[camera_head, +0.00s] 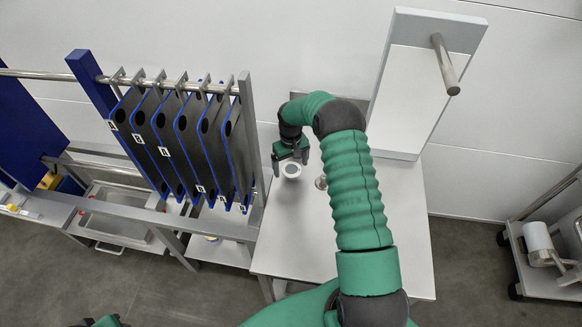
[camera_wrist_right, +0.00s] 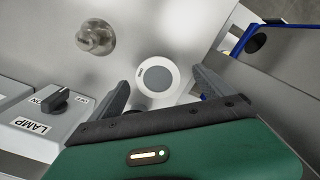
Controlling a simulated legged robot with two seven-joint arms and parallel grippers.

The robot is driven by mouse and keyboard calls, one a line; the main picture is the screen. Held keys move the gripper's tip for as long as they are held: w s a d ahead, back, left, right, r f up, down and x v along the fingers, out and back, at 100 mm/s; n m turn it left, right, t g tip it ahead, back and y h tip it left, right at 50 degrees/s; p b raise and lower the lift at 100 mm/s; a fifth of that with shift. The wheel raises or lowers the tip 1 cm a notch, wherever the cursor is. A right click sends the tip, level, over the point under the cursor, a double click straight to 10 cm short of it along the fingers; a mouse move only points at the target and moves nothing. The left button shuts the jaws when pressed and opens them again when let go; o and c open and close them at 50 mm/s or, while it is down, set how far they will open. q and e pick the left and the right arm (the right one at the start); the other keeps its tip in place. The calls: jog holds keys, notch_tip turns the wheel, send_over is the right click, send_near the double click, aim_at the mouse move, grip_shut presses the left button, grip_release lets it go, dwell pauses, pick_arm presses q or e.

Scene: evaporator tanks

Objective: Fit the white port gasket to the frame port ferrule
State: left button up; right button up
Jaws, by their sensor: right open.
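The white port gasket (camera_head: 291,169) is a white ring with a grey centre. It lies on the light grey bench top beneath my right gripper (camera_head: 290,160). The wrist view shows the gasket (camera_wrist_right: 158,77) between and beyond the two dark fingers of the right gripper (camera_wrist_right: 160,84). These fingers are open and stand apart from the ring; the remaining height is hard to judge. A shiny round metal fitting (camera_wrist_right: 95,37) stands beside the gasket; I cannot tell whether it is the frame port ferrule. A small green and black piece of my left arm shows at the bottom edge.
A rack of dark, blue-edged plates (camera_head: 205,150) with lettered labels stands left of the bench (camera_head: 300,235). A white panel with a metal peg (camera_head: 445,65) rises behind. A lamp switch box (camera_wrist_right: 45,120) is near the right gripper. A cart (camera_head: 550,270) stands far right.

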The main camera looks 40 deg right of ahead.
jog(key=shift+w+d+f, duration=0.15)
jog(key=shift+w+f, duration=0.05)
jog(key=shift+f, duration=0.15)
jog(key=shift+s+d+f, duration=0.1)
jog(key=shift+d+f, duration=0.15)
jog(key=shift+d, duration=0.1)
jog(key=shift+a+b, duration=0.15)
jog(key=shift+b, duration=0.15)
jog(key=shift+a, duration=0.25)
jog(key=shift+d, duration=0.25)
jog(key=c, duration=0.9)
jog(key=shift+a, duration=0.1)
jog(key=c, duration=0.5)
